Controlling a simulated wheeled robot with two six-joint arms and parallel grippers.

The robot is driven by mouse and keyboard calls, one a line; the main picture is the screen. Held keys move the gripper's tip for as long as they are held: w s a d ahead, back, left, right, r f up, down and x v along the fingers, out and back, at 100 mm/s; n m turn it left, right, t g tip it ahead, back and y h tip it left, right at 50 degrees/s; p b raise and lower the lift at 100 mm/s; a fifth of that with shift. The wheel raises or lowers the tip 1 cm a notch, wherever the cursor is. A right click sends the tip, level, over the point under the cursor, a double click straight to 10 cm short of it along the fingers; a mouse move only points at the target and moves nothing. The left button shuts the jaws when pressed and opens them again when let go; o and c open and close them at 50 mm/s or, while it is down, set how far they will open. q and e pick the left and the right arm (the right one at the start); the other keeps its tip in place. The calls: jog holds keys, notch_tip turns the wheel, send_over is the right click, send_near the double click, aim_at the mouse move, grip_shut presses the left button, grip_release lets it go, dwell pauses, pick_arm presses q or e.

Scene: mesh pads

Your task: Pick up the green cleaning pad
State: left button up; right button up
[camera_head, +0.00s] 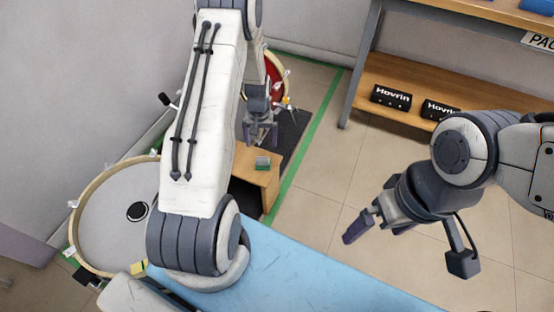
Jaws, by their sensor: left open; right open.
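The green cleaning pad (263,162) is a small block with a green top and a greyer side. It lies on a small wooden stand (264,182) near the middle of the head view. My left gripper (260,138) hangs above the stand, just behind and over the pad in the picture. Its fingers point down, apart, with nothing seen between them. My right gripper (405,248) is at the right, over the floor, with its fingers spread wide and empty. It is well away from the pad. My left arm hides part of the stand's left side.
A drum (105,215) stands at the left, with a red drum (276,75) behind my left arm. A wooden shelf (420,85) with black Hovrin boxes (391,97) stands at the upper right. A blue surface (300,272) lies in front. The tiled floor between is clear.

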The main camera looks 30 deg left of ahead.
aim_at(262, 158)
pick_arm(q)
jog(key=f, duration=0.1)
jog(key=f+b, duration=0.1)
jog(key=f, duration=0.3)
jog(key=shift+w+d, duration=0.1)
jog(key=shift+d, duration=0.2)
jog(key=f+b, duration=0.2)
jog(key=f, duration=0.1)
jog(key=f+b, duration=0.1)
jog(key=f, duration=0.1)
jog(key=shift+s+a, duration=0.15)
jog(key=shift+s, duration=0.25)
jog(key=shift+r, duration=0.1)
jog(key=shift+c, duration=0.3)
jog(key=c, duration=1.4)
jog(key=shift+r, duration=0.1)
